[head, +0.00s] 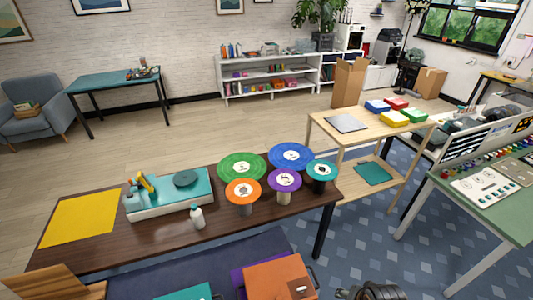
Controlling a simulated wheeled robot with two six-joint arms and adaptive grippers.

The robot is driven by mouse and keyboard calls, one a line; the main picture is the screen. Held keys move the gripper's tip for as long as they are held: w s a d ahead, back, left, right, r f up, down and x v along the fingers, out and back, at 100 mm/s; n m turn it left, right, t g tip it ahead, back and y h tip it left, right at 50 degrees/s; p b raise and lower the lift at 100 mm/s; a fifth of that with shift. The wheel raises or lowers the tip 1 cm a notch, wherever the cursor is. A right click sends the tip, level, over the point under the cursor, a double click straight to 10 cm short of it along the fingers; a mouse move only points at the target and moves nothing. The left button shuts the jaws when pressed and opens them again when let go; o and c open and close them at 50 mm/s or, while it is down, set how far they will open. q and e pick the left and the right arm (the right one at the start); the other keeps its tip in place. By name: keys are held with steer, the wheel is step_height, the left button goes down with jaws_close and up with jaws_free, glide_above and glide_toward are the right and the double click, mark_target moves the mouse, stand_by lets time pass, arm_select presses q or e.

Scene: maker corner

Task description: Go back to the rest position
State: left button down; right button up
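The task names no object. A dark rounded part (378,292), probably of my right arm or gripper, shows at the bottom edge, right of centre. It is cut off by the frame, and I cannot see whether its fingers are open or shut. It appears apart from the dark wooden table (130,246). My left gripper is not in view.
The dark table holds a teal-topped machine (170,194), a white bottle (197,217), a yellow sheet (80,218) and several coloured discs on stands, one of them green (242,160). An orange box (278,278) is near the bottom edge. Patterned floor (360,240) lies clear at right.

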step_height(320, 180, up, 4)
steer(key=s+n, duration=0.3)
steer(key=n, duration=0.5)
steer(key=s+d+f+g+b, duration=0.15)
steer(key=f+b, duration=0.25)
steer(key=f, duration=1.3)
steer(key=d+f+b, duration=0.2)
steer(key=f+b, duration=0.1)
steer(key=f, duration=1.3)
steer(key=s+d+f+g+b, duration=0.1)
steer(key=s+f+b, duration=0.5)
steer(key=s+f, duration=1.3)
step_height(320, 180, down, 4)
steer(key=shift+m, duration=0.4)
